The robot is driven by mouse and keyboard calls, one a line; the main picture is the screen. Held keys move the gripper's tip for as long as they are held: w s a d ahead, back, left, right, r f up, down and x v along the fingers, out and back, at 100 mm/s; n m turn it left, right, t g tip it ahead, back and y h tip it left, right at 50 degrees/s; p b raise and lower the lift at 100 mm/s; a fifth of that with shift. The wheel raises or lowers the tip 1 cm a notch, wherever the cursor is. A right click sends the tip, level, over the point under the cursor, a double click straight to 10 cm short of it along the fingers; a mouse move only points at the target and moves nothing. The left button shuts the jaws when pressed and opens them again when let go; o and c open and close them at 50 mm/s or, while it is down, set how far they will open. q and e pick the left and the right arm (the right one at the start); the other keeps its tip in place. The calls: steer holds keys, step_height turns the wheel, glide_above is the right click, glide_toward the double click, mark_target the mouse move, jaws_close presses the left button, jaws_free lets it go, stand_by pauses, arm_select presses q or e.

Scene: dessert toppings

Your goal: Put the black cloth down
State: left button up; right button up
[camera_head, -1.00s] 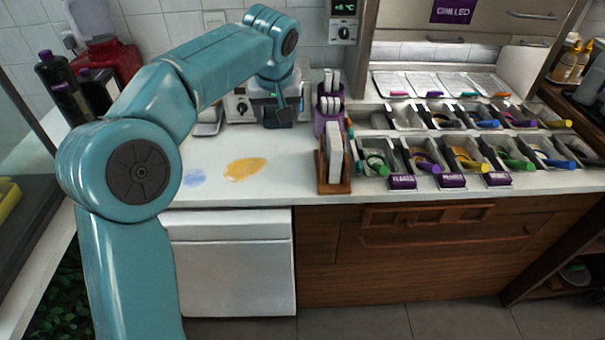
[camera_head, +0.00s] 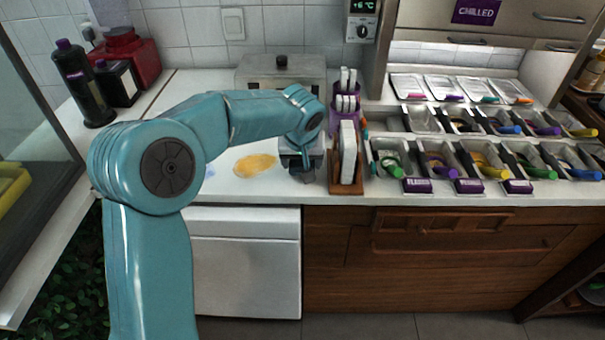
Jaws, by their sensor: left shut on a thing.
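My left arm reaches in from the left, over the white counter (camera_head: 235,185). My left gripper (camera_head: 305,165) points down, low over the counter, just left of the wooden napkin holder (camera_head: 346,182). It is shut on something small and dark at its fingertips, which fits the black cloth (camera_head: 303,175). The cloth's outline is mostly hidden by the gripper and too small to make out, and I cannot tell whether it touches the counter. A yellow spill (camera_head: 255,165) lies on the counter left of the gripper. My right gripper is not in view.
A steel-lidded machine (camera_head: 281,70) stands at the back. Topping trays with coloured scoops (camera_head: 465,160) fill the right side. A black bottle (camera_head: 80,85) and a red container (camera_head: 132,55) stand at the left.

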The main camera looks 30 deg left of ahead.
mark_target(302, 183)
arm_select(q)
step_height(302, 183, down, 4)
steer(key=shift+f, duration=0.1)
steer(key=shift+b, duration=0.3)
steer(key=shift+f, duration=0.15)
steer(key=o, duration=1)
steer(key=shift+r, duration=0.35)
steer(key=shift+s+d+r, duration=0.1)
steer(key=shift+r, duration=0.3)
steer(key=v, duration=1.1)
steer(key=shift+p, duration=0.35)
